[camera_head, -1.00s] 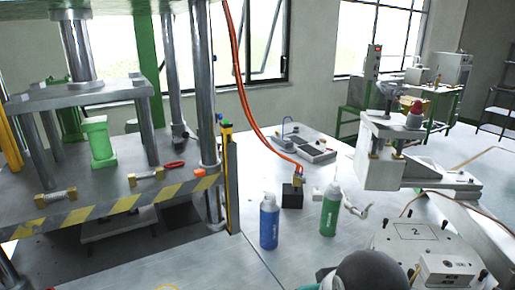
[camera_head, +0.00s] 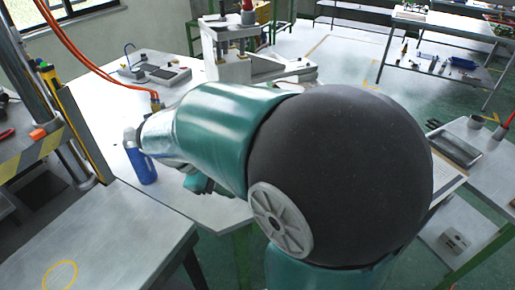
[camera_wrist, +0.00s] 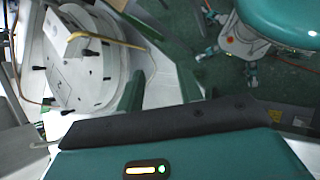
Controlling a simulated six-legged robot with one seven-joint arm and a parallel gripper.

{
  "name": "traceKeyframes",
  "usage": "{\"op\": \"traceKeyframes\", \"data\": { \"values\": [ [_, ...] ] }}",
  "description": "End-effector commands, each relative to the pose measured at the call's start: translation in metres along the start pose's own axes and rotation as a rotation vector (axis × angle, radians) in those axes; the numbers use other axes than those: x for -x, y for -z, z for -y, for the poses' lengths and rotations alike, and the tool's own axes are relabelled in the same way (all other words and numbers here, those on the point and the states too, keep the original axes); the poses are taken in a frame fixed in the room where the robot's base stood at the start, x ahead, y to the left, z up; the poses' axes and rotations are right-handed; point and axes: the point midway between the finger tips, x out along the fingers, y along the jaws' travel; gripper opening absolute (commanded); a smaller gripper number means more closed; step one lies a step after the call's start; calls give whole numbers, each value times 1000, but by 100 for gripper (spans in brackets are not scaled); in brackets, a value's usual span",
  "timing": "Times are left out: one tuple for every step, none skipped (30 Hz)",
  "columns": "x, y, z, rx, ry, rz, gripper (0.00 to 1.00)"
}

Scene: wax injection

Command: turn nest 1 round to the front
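In the wrist view a round white turntable (camera_wrist: 112,88) shows at the left, on the machine's bench. A pale block-shaped nest (camera_wrist: 62,48) with dark knobs and a tan rod or hose sits on it. In the head view my arm hides the turntable and nests.
A blue bottle (camera_head: 143,165) stands on the white table left of my arm. The injection machine (camera_head: 228,52) stands behind my arm. The striped press (camera_head: 30,155) is at the left. A side table (camera_head: 480,150) with a dark tray is at the right.

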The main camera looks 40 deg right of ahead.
Motion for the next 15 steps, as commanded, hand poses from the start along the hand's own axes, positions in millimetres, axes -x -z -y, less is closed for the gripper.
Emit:
{"op": "traceKeyframes", "data": {
  "values": [
    [-6, 7, -8, 52, -21, 77, 36],
    [-8, 10, -13, 82, -35, 120, 36],
    [-12, 14, -19, 120, -54, 180, 36],
    [-14, 17, -24, 149, -68, 224, 36],
    [-16, 20, -29, 176, -81, 270, 36],
    [-19, 25, -35, 213, -99, 328, 36],
    [-20, 29, -40, 240, -113, 373, 36],
    [-22, 33, -44, 267, -127, 418, 36],
    [-24, 39, -50, 302, -146, 479, 36],
    [-26, 44, -54, 328, -159, 524, 36],
    [-27, 49, -58, 352, -173, 569, 36],
    [-28, 55, -63, 384, -191, 627, 36],
    [-29, 60, -66, 404, -205, 670, 36],
    [-30, 65, -69, 425, -218, 708, 36],
    [-30, 70, -72, 448, -234, 755, 36]
  ]
}}
